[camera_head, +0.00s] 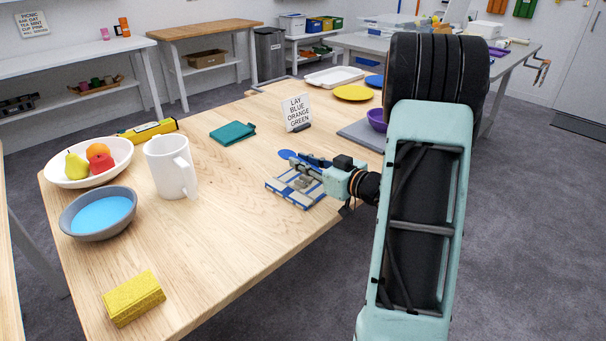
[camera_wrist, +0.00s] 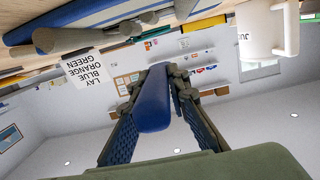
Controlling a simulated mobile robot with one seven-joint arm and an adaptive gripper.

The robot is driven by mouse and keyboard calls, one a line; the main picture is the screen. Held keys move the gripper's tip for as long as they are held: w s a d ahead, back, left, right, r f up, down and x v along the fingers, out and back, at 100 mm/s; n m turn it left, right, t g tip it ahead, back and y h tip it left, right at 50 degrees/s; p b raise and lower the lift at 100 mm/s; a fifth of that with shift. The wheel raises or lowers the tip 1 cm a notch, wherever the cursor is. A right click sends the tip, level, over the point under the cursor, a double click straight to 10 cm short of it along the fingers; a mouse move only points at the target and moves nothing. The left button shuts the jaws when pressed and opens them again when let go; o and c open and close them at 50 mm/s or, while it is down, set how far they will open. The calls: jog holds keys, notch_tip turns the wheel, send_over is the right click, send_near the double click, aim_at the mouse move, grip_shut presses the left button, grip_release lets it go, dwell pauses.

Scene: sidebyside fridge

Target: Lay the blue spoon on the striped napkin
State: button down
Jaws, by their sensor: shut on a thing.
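My gripper (camera_head: 300,164) is shut on the blue spoon, low over the table's right edge. In the wrist view the blue spoon (camera_wrist: 152,102) shows between the two fingers. In the head view a rounded blue shape (camera_head: 285,154) just past the fingertips looks like part of it. The striped napkin (camera_head: 280,187), blue and white, lies flat under and in front of the gripper. Its blue stripe also shows at the top of the wrist view (camera_wrist: 100,13). A grey item (camera_head: 303,183) seems to be on the napkin; the gripper partly hides this area. Contact between spoon and napkin cannot be told.
A sign card (camera_head: 296,112) stands behind the napkin, with a grey board (camera_head: 362,137) and purple cup (camera_head: 377,119) to the right. A teal cloth (camera_head: 232,132), white mug (camera_head: 171,167), fruit bowl (camera_head: 117,166) and yellow sponge (camera_head: 133,298) lie left. The table's front middle is clear.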

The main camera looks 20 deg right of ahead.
aim_at(303, 183)
jog(key=shift+f, duration=1.4)
jog(key=shift+f+b, duration=0.65)
jog(key=c, duration=1.8)
grip_release()
jog(key=shift+c, duration=0.2)
jog(key=shift+r+p, duration=0.45)
jog(key=shift+r, duration=0.1)
jog(key=p+v, duration=0.2)
jog(key=v, duration=1)
jog(key=shift+s, duration=0.1)
